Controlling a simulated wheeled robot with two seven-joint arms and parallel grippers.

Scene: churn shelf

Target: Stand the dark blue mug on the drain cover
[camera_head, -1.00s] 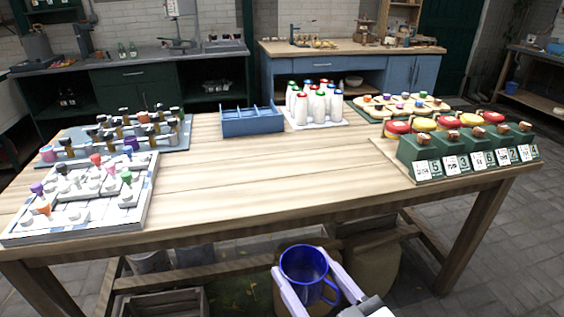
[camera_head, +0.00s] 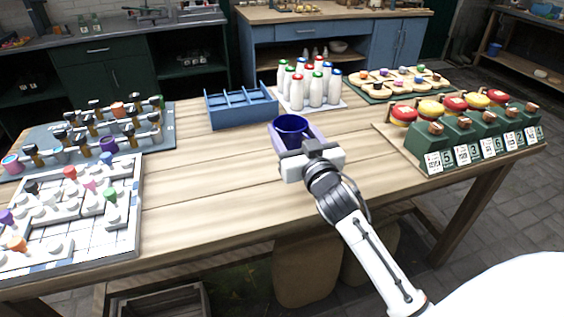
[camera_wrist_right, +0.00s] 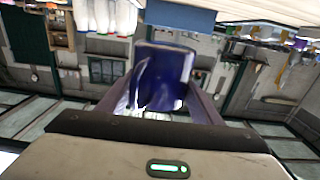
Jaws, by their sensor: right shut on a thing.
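The dark blue mug (camera_head: 292,127) is held above the wooden table, near its middle, with its open rim facing up in the head view. My right gripper (camera_head: 297,138) is shut on it, with one pale lilac finger on either side. In the right wrist view, the mug (camera_wrist_right: 163,75) sits between the two fingers of the gripper (camera_wrist_right: 160,100). The gripper hides the mug's lower part in the head view. I cannot make out a drain cover in either view. My left gripper is not in view.
On the wooden table (camera_head: 220,190), a blue divided crate (camera_head: 240,112) and several capped bottles (camera_head: 318,88) stand behind the mug. Green numbered blocks (camera_head: 470,150) are at the right. A white tile board (camera_head: 90,225) and a grey pegged board (camera_head: 60,130) are at the left. The table's middle front is bare.

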